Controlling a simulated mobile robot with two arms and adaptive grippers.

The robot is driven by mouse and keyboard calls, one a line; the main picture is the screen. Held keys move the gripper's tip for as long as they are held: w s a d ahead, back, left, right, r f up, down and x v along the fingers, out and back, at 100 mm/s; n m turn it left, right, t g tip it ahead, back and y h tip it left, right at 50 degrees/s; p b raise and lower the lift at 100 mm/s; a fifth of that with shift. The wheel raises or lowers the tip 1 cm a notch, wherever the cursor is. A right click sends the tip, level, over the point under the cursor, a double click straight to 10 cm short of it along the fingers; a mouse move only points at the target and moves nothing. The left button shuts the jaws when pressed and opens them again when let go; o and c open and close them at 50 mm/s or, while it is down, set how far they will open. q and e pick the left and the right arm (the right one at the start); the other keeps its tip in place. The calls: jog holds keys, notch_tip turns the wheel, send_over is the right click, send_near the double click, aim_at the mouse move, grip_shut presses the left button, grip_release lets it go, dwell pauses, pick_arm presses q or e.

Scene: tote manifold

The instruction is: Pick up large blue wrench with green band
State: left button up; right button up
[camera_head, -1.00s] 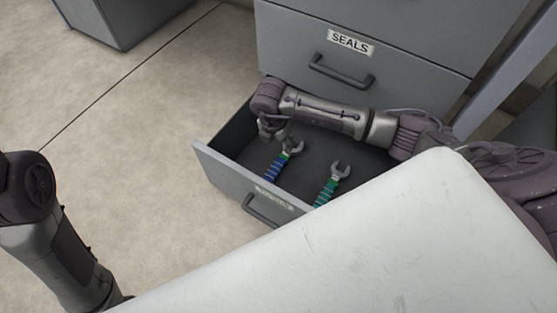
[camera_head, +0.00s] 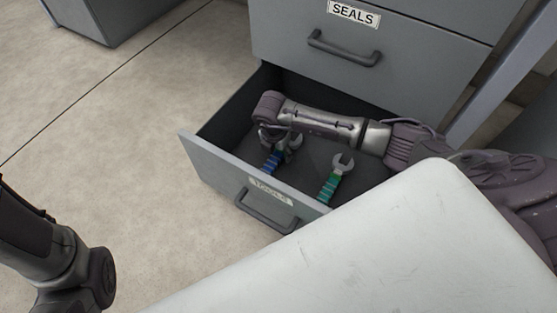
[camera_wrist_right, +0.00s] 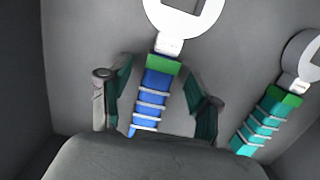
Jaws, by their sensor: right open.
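The blue wrench with a green band (camera_wrist_right: 154,90) lies in the open drawer, its metal head toward the top of the right wrist view. It also shows in the head view (camera_head: 273,162), partly covered by my right gripper. My right gripper (camera_wrist_right: 158,92) is open, with one finger on each side of the blue handle, near the green band. Both fingers look apart from the handle. In the head view my right gripper (camera_head: 280,145) is down inside the drawer, its fingers mostly hidden under the wrist. The left arm shows at the lower left; its gripper is out of frame.
A teal wrench with a green band (camera_head: 330,182) lies to the right in the same drawer, also in the right wrist view (camera_wrist_right: 264,121). The drawer front (camera_head: 220,170) and walls surround the gripper. The closed SEALS drawer (camera_head: 400,50) is above. A white surface (camera_head: 380,250) fills the foreground.

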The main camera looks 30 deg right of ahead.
jog(key=shift+f, duration=0.6)
jog(key=shift+r, duration=0.15)
grip_shut()
